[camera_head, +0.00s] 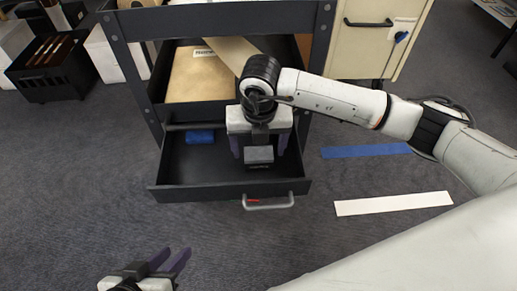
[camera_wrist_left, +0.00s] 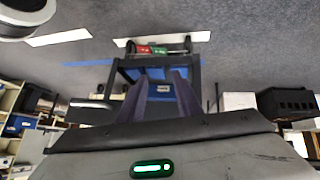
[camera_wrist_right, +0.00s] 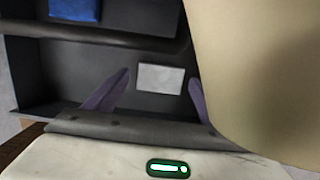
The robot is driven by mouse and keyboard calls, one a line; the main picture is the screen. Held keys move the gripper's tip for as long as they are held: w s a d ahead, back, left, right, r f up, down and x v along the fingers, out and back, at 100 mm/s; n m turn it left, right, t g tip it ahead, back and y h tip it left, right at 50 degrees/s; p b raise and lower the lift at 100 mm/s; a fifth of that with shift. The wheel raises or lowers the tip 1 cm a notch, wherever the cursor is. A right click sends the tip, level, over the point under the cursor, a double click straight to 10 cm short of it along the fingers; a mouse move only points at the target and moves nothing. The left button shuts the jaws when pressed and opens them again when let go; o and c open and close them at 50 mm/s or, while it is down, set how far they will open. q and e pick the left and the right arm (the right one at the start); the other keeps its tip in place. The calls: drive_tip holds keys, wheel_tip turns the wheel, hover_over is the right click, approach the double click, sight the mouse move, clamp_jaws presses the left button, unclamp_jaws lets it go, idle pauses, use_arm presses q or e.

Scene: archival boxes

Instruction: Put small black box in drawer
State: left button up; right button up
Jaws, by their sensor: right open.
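The small black box (camera_head: 259,163) shows a pale grey face in the head view and sits low in the open black drawer (camera_head: 180,180). In the right wrist view, a pale label (camera_wrist_right: 160,78) shows between the fingers; the black around it blends with the dark drawer. My right gripper (camera_head: 262,148) points down into the drawer, its open fingers on either side of the box; contact cannot be told. My left gripper (camera_head: 168,262) is open and empty, in front of the drawer at lower left; its spread fingers show in the left wrist view (camera_wrist_left: 162,92).
A blue block (camera_head: 200,136) lies at the drawer's back left. Above is a shelf with a tan folder (camera_head: 198,75); a beige sheet (camera_head: 232,50) slants beside my right wrist and fills the right wrist view's right side. A black crate (camera_head: 50,68) stands left. Front floor is clear.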

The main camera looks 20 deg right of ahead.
sight(259, 159)
use_arm(q)
drive_tip(key=shift+s+a+r+n+t+y+p, duration=0.15)
drive_tip(key=shift+a+r+n+t+p, duration=0.15)
drive_tip(key=shift+a+p, duration=0.25)
drive_tip(key=shift+s+a+r+n+t+y+p, duration=0.1)
drive_tip(key=shift+a+r+n+t+y+p, duration=0.15)
drive_tip(key=shift+p, duration=0.4)
use_arm(e)
wheel_tip(259, 159, up, 9)
drive_tip(key=s, duration=0.1)
drive_tip(key=shift+s+a, duration=0.15)
drive_tip(key=shift+a, duration=0.05)
